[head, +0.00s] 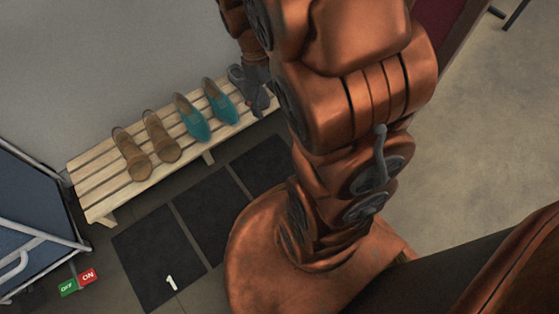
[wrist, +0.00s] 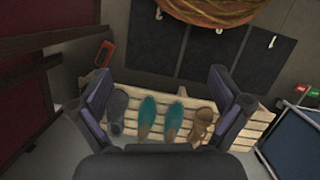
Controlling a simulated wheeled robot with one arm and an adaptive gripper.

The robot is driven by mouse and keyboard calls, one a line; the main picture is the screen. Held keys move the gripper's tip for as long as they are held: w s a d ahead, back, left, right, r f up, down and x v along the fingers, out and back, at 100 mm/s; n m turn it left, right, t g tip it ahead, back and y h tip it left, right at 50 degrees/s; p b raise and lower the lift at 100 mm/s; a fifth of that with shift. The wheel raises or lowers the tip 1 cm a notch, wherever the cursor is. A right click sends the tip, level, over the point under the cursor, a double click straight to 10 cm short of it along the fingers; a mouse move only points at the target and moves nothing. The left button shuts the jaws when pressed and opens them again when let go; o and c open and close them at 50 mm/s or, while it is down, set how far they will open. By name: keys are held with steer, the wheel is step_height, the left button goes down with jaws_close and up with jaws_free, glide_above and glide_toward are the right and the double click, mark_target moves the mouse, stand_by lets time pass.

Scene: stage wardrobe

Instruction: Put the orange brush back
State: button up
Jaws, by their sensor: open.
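A small orange-rimmed object with a dark middle, which looks like the orange brush (wrist: 104,54), shows at the upper left of the wrist view, apart from my gripper and past the bench edge. I cannot make out the brush in the head view. My gripper (wrist: 158,85) is open and empty, its two fingers spread above the shoe bench. In the head view my gripper (head: 252,88) is a small grey shape at the bench's right end, partly behind my arm.
A slatted wooden bench (head: 98,196) holds brown shoes (head: 131,154), teal shoes (head: 192,119) and a grey shoe (wrist: 117,110). Dark floor mats (head: 158,258) lie before it. A blue framed panel (head: 30,205) and green and red ON/OFF tiles (head: 88,276) are at left.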

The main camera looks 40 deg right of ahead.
steer(key=s+a+r+m, duration=0.1)
steer(key=s+a+r, duration=0.1)
steer(key=s+a, duration=0.3)
steer(key=s+a+r+m+g, duration=0.1)
steer(key=s+a+r, duration=0.2)
steer(key=s+a, duration=0.3)
steer(key=s, duration=0.5)
steer(key=shift+s+y, duration=0.25)
steer(key=shift+y, duration=0.15)
step_height(320, 180, up, 39)
steer(key=w+t+p, duration=0.1)
steer(key=t+p, duration=0.1)
steer(key=p, duration=3.5)
steer(key=shift+w, duration=0.25)
steer(key=shift+d, duration=0.1)
